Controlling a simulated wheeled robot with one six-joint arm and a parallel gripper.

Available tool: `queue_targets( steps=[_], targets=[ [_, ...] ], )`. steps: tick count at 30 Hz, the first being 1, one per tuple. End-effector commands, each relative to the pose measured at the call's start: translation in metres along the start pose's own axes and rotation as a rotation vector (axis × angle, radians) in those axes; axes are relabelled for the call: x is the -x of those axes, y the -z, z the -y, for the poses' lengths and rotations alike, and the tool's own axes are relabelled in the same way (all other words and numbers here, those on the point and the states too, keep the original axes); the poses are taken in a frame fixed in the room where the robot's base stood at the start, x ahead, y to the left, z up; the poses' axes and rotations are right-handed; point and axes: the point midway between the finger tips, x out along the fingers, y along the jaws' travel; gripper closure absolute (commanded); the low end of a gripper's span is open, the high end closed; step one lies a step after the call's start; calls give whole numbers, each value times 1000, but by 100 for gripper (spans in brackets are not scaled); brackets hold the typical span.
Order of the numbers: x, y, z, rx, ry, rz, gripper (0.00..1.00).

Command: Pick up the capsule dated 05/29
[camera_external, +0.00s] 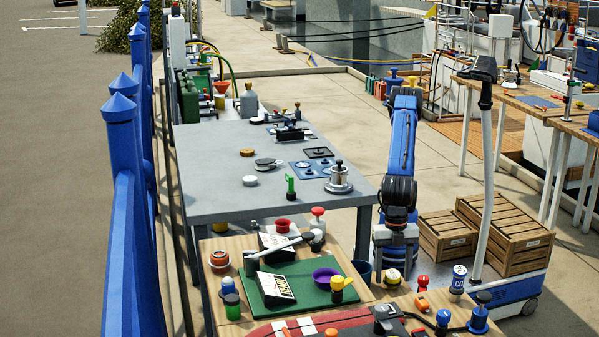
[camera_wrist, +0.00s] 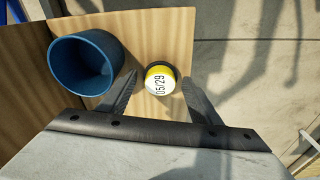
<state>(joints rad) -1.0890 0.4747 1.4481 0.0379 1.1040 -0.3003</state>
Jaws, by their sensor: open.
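The capsule dated 05/29 (camera_wrist: 160,80) is a small round yellow-and-white piece with a dark rim, its printed date facing the wrist camera. It sits on a wooden tabletop, and in the external view it shows as a small yellow-topped piece (camera_external: 392,276) under my arm. My gripper (camera_wrist: 158,79) is open, with one finger on each side of the capsule in the wrist view. A gap shows between each finger and the capsule. In the external view my gripper (camera_external: 396,254) points down above the capsule; its fingertips are hard to make out.
A dark blue cup (camera_wrist: 86,64) stands close left of the capsule, near my left finger. The wooden table's edge lies just right of the capsule. A red piece (camera_external: 422,283) and a white-and-blue can (camera_external: 458,278) stand to the right in the external view.

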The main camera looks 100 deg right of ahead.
Motion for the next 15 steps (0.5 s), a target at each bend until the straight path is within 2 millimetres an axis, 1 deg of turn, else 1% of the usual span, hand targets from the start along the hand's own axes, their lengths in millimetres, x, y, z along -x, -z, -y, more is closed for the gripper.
queue_targets(
  steps=[1, 3, 10, 11, 12, 14, 15],
  targets=[
    [-7, 0, 0, 0, 0, 0, 42],
    [-13, 0, 0, 0, 0, 0, 42],
    [-15, 0, 0, 0, -1, -1, 42],
    [-15, 0, 0, 0, -1, -1, 45],
    [-15, 0, 0, 0, -1, -1, 54],
    [-15, 0, 0, 0, -1, -1, 68],
    [-15, 0, 0, 0, -1, -1, 78]
  ],
)
